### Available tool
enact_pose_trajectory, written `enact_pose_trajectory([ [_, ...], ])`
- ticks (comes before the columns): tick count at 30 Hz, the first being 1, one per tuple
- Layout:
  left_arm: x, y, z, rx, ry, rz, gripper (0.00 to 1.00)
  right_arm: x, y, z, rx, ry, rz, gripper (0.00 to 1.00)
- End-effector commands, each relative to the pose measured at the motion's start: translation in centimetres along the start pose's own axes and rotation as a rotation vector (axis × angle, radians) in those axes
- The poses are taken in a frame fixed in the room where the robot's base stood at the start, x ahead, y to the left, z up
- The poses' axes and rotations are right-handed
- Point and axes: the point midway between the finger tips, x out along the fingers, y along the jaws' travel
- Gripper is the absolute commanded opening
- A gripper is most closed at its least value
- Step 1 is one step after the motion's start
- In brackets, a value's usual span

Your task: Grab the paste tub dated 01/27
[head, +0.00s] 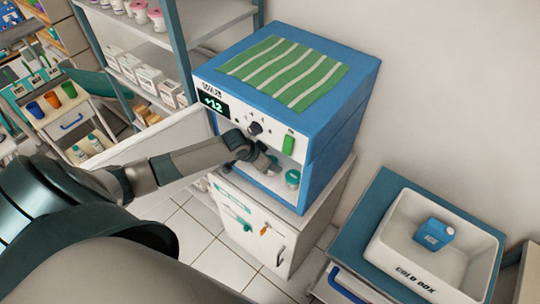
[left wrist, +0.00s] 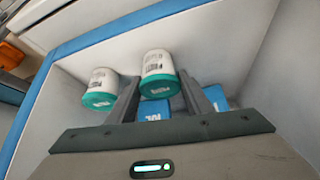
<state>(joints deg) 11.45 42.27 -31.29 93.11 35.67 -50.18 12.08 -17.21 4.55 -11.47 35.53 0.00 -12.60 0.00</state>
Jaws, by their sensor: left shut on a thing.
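My left gripper (head: 262,163) reaches into the open blue cooler (head: 335,125). In the left wrist view its fingers (left wrist: 160,92) are shut on a white paste tub with a teal lid (left wrist: 159,65). A second white tub with a teal lid (left wrist: 101,88) stands just left of the fingers, apart from the held one. In the head view a teal-lidded tub (head: 292,178) shows right of the gripper. Printing on both tubs is too small to read, so I cannot tell the dates. My right gripper is not in view.
Blue packs (left wrist: 154,110) lie in the cooler near the fingers. The cooler's white door (head: 165,140) stands open at left, close to my arm. A white cold box (head: 405,225) holding a blue pack (head: 433,234) stands at right. Shelves (head: 130,30) are behind.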

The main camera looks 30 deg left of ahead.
Motion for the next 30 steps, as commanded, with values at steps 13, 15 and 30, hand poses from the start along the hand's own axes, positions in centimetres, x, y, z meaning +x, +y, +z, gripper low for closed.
enact_pose_trajectory([
  [13,-1.3,-0.1,1.6,0.002,-0.002,-0.001,0.23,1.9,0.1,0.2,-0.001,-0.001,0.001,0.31],
  [15,-1.9,0.0,2.6,0.001,-0.002,0.000,0.23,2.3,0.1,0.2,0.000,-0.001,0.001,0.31],
  [30,-7.4,0.0,11.1,0.002,-0.004,0.000,0.23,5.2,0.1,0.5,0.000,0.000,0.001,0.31],
])
